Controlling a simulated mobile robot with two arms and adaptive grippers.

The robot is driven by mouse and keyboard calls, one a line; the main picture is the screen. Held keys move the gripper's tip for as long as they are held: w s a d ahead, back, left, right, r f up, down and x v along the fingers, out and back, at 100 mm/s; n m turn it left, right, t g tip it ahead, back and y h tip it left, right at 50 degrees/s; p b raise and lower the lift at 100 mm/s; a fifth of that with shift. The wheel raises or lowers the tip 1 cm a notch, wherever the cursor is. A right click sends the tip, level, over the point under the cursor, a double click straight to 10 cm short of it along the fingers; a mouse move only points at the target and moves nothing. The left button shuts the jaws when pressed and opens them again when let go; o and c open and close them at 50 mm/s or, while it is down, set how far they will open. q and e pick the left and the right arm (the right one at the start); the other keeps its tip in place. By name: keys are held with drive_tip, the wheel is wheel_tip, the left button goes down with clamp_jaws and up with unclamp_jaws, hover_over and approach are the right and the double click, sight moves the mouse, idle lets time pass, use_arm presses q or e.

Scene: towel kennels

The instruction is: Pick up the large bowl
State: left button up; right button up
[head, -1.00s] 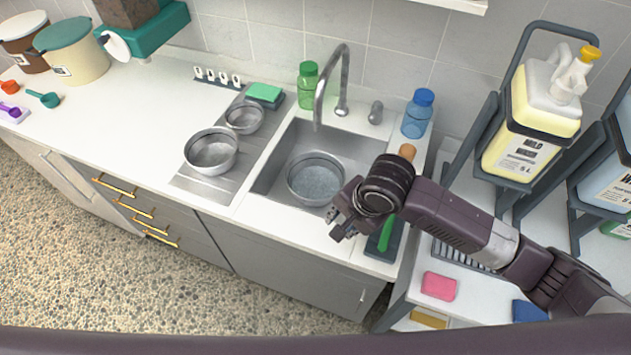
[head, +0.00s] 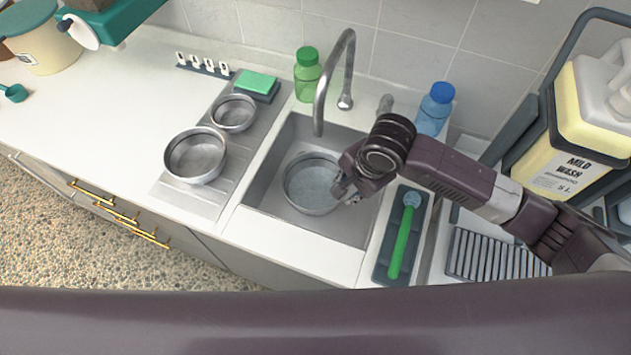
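A metal bowl (head: 312,199) with water in it sits in the sink; it looks like the largest of the bowls. A second metal bowl (head: 194,174) and a smaller one (head: 234,124) stand on the drainboard left of the sink. My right gripper (head: 342,192) is over the sink at the right rim of the sink bowl, covering part of that rim. Its fingers are small and partly hidden by the wrist, so whether they touch or straddle the rim is unclear. My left gripper is not in view.
The sink (head: 268,188) has a curved faucet (head: 348,72) behind it. A green bottle (head: 307,79) and a blue bottle (head: 435,112) stand at the back. A tray with a green brush (head: 401,245) lies right of the sink. The left counter (head: 110,105) is mostly clear.

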drive_tip(key=b, duration=0.5)
hover_over(338, 203)
drive_tip(key=s+d, duration=0.1)
drive_tip(key=s, duration=0.1)
wheel_tip(338, 203, down, 5)
drive_tip(key=x, duration=0.3)
drive_tip(key=shift+w+d+f, duration=0.1)
drive_tip(key=shift+w+d, duration=0.05)
drive_tip(key=shift+w+a+x, duration=0.1)
drive_tip(key=shift+x, duration=1.3)
drive_tip(key=shift+w+a+x, duration=0.1)
drive_tip(key=shift+a+x, duration=0.05)
drive_tip(key=shift+x, duration=1.3)
drive_tip(key=shift+c, duration=0.5)
clamp_jaws()
drive_tip(key=shift+r, duration=0.2)
